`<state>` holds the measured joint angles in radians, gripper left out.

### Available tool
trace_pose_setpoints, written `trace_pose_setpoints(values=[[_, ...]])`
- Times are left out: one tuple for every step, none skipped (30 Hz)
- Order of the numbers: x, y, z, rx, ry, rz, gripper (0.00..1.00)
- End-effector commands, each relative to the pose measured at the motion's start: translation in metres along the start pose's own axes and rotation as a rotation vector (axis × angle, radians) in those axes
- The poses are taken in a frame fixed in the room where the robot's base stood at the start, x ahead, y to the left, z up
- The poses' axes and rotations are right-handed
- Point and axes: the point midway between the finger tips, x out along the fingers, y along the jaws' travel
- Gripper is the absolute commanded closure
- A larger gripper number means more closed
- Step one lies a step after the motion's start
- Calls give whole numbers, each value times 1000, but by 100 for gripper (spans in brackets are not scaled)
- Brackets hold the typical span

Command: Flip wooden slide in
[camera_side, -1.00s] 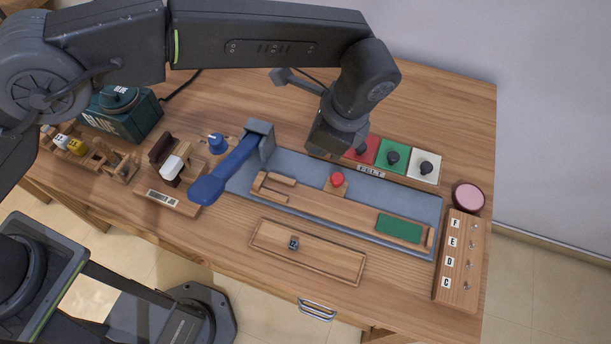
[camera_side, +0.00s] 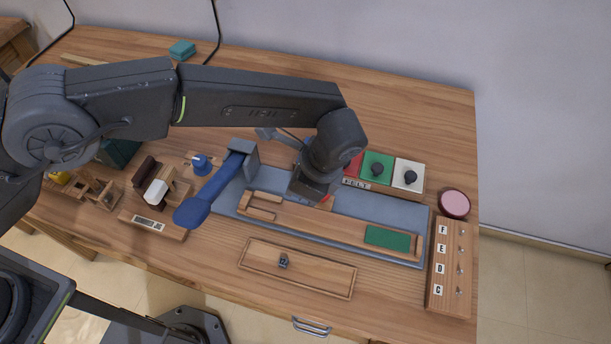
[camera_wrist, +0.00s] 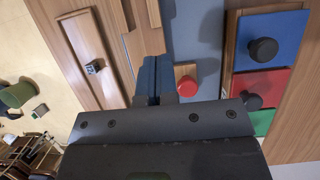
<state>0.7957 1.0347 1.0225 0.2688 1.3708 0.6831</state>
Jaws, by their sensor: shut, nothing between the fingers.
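A long wooden piece (camera_side: 335,226) with a green felt pad (camera_side: 387,238) lies on the blue-grey bed (camera_side: 400,211). Narrow wooden strips (camera_side: 266,198) sit at its left end; I cannot tell which part is the slide. My gripper (camera_side: 313,200) is low over the middle of the bed, its fingertips hidden in the side view. In the wrist view my gripper's blue-grey fingers (camera_wrist: 154,80) are shut and empty, beside a wooden block (camera_wrist: 143,45) and the red button (camera_wrist: 187,86). Contact is unclear.
A blue lever (camera_side: 207,200) stands at the bed's left end. Felt blocks with black knobs, one green (camera_side: 378,167), are behind. A shallow wooden tray (camera_side: 320,279) with a small dark cube (camera_side: 284,261) is in front. A lettered block (camera_side: 452,268) is right.

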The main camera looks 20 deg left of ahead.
Motion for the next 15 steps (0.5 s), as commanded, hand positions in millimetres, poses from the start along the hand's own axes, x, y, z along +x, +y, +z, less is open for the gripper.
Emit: trace_pose_setpoints(values=[[10,0,0,0,-3,3,100],[15,0,0,0,-2,2,100],[21,0,0,0,-2,3,100],[25,0,0,0,-1,2,100],[28,0,0,0,-1,2,100],[33,0,0,0,-1,2,100],[36,0,0,0,0,1,100],[38,0,0,0,0,1,100],[41,0,0,0,0,2,100],[43,0,0,0,0,1,100],[44,0,0,0,0,1,100],[45,0,0,0,1,1,100],[45,0,0,0,1,0,100],[45,0,0,0,1,0,100],[45,0,0,0,1,0,100]])
